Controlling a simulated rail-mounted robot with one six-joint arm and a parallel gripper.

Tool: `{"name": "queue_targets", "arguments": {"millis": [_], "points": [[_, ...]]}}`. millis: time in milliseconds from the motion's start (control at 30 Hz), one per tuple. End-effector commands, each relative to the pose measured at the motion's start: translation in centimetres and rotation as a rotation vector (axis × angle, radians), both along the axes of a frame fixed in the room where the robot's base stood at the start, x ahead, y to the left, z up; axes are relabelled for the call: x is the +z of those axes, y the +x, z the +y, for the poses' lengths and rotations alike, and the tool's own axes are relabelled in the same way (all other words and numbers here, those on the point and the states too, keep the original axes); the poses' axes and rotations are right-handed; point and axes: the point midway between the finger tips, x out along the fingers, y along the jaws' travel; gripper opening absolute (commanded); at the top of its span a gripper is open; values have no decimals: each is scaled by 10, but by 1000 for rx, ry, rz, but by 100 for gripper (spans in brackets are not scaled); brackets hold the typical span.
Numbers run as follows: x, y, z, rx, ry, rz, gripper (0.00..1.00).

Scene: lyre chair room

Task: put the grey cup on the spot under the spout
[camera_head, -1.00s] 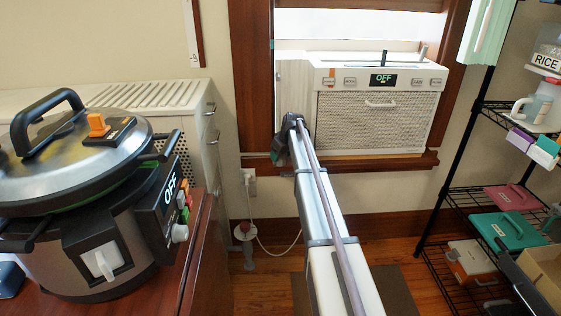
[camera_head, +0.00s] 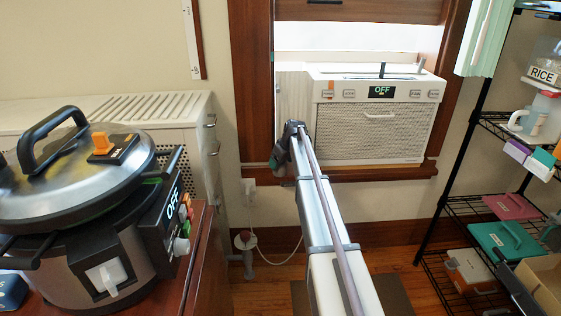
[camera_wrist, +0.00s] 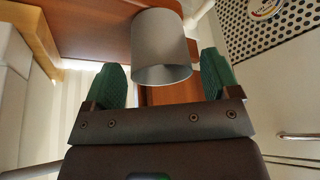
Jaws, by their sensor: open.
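The grey cup (camera_wrist: 160,48) shows in the wrist view, with its open end toward the camera. It lies in the picture between the two green fingers of my gripper (camera_wrist: 164,75). The fingers are spread, with a visible gap on each side of the cup, and nothing is gripped. What the cup rests on is unclear. In the head view, the end of my arm is in front of the window, my gripper (camera_head: 279,155) is mostly hidden, and the cup cannot be seen.
A large pressure cooker (camera_head: 110,225) stands on a wooden top at left. A white cabinet (camera_head: 165,102) is behind it. A window unit (camera_head: 368,125) reading OFF is ahead. A wire shelf (camera_head: 462,205) with boxes and a white mug (camera_head: 530,118) stands at right.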

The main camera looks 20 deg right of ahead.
Motion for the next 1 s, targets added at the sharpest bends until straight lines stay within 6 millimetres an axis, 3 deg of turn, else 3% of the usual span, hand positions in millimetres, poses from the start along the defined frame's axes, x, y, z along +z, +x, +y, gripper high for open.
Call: {"name": "queue_targets", "arguments": {"millis": [33,300,400,633,733,767,867,900,967,1000], "points": [[23,-5,-1,-1,0,0,82],[88,-31,-10,-2,1,0,82],[96,-35,-12,-1,0,0,82],[93,-36,-12,0,0,0,82],[92,-52,7,-5,4,18,82],[91,-63,21,-7,6,31,82],[87,-128,89,-38,14,104,82],[85,-164,121,-57,13,144,82],[83,-223,166,-94,6,205,82],[82,-262,192,-119,-4,244,82]]}}
